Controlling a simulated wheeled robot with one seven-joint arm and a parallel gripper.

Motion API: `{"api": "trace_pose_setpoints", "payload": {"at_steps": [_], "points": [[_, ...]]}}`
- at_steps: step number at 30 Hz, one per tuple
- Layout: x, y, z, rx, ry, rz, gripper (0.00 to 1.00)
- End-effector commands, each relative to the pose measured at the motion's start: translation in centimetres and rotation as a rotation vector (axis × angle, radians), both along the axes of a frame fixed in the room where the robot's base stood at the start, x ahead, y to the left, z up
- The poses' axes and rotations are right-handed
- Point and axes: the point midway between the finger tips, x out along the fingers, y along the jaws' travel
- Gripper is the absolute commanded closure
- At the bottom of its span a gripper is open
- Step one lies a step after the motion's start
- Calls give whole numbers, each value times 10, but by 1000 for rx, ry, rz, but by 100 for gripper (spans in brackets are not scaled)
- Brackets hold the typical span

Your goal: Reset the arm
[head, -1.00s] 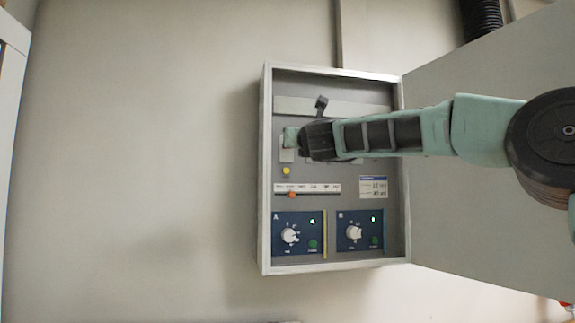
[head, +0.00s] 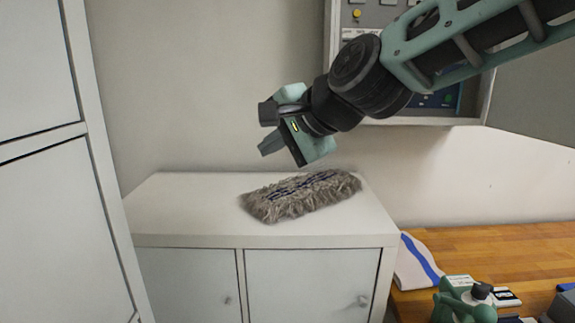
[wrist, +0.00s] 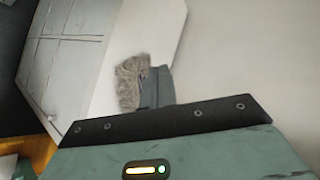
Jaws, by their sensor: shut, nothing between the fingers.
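My gripper (head: 268,128) is in the upper middle of the head view, at the end of my arm reaching in from the upper right. It is shut and empty, in the air above the white cabinet and apart from everything. In the wrist view the dark fingers (wrist: 156,87) show near the centre, in front of a shaggy grey mop pad (wrist: 131,80). The pad also lies on the cabinet top in the head view (head: 300,196), below my gripper.
The white cabinet (head: 190,222) has closed doors. A tall white locker (head: 50,200) stands left. The open control box (head: 333,50) is on the wall behind my arm. A wooden bench (head: 480,250) at lower right holds a blue-striped cloth (head: 418,262) and several small items.

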Motion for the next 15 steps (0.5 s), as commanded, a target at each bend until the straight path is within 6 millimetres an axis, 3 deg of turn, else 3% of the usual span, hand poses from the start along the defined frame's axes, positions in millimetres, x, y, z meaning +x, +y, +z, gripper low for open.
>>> {"api": "trace_pose_setpoints", "payload": {"at_steps": [1, 6, 12, 15], "points": [[-26, -3, -31, -109, 0, 88, 100], [-109, -34, -119, -469, 3, 426, 100], [-202, -99, -198, -805, 34, 846, 100], [-236, -130, -222, -912, 57, 1020, 100]]}}
